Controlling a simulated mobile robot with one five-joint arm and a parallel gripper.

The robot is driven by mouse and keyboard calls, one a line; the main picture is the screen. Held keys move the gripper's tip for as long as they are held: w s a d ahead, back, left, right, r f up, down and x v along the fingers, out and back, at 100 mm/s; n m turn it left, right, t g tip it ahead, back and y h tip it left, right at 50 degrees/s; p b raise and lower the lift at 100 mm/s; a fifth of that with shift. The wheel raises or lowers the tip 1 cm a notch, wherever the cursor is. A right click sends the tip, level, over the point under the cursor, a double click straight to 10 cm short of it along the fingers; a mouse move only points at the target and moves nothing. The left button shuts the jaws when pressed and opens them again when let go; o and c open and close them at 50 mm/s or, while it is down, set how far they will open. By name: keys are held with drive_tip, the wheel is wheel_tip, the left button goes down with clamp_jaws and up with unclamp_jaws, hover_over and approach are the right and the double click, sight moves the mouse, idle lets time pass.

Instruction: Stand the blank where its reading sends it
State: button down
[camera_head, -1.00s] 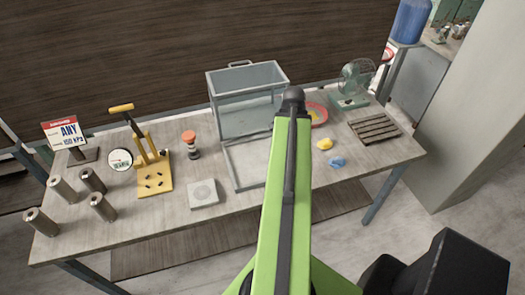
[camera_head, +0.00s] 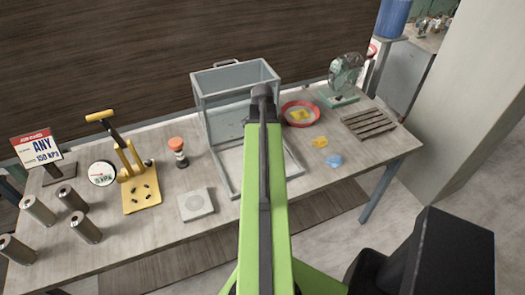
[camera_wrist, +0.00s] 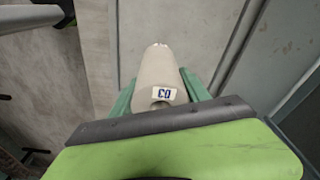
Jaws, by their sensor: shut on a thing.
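In the wrist view my gripper (camera_wrist: 160,92) has its green fingers shut on a beige clay cylinder, the blank (camera_wrist: 160,65). The blank points away from the camera and carries a small white label with dark characters, perhaps "03". In the head view my green arm hides the gripper and blank. A sign (camera_head: 38,148) at the left reads "ANY" and what looks like "150 kPa". A round gauge (camera_head: 102,173) stands beside a yellow lever press (camera_head: 140,190); its small reading is hard to make out. A pale square plate with a round mark (camera_head: 196,204) lies near the front edge.
Several grey cylinders (camera_head: 72,198) stand at left. An orange-topped tool (camera_head: 178,150) stands left of a clear-walled box (camera_head: 232,90). Right of my arm are a red-rimmed dish (camera_head: 315,122), yellow (camera_head: 320,142) and blue (camera_head: 334,160) lumps, a slatted rack (camera_head: 368,123) and fan (camera_head: 343,82).

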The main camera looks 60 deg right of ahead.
wheel_tip(320, 180, down, 4)
drive_tip(key=b, duration=0.3)
drive_tip(key=shift+w+f, duration=0.1)
drive_tip(key=shift+w, duration=0.05)
drive_tip(key=shift+w+r, duration=0.1)
drive_tip(key=shift+r, duration=0.1)
drive_tip(key=shift+a+f, duration=0.1)
drive_tip(key=shift+f, duration=0.05)
drive_tip(key=c, duration=0.5)
unclamp_jaws()
drive_tip(key=r+p, duration=0.4)
drive_tip(key=a+r+p, duration=0.1)
drive_tip(key=r+p, duration=0.7)
drive_tip(key=shift+w+a+r, duration=0.1)
drive_tip(key=shift+a+r, duration=0.05)
drive_tip(key=shift+r, duration=0.15)
drive_tip(key=shift+f, duration=0.15)
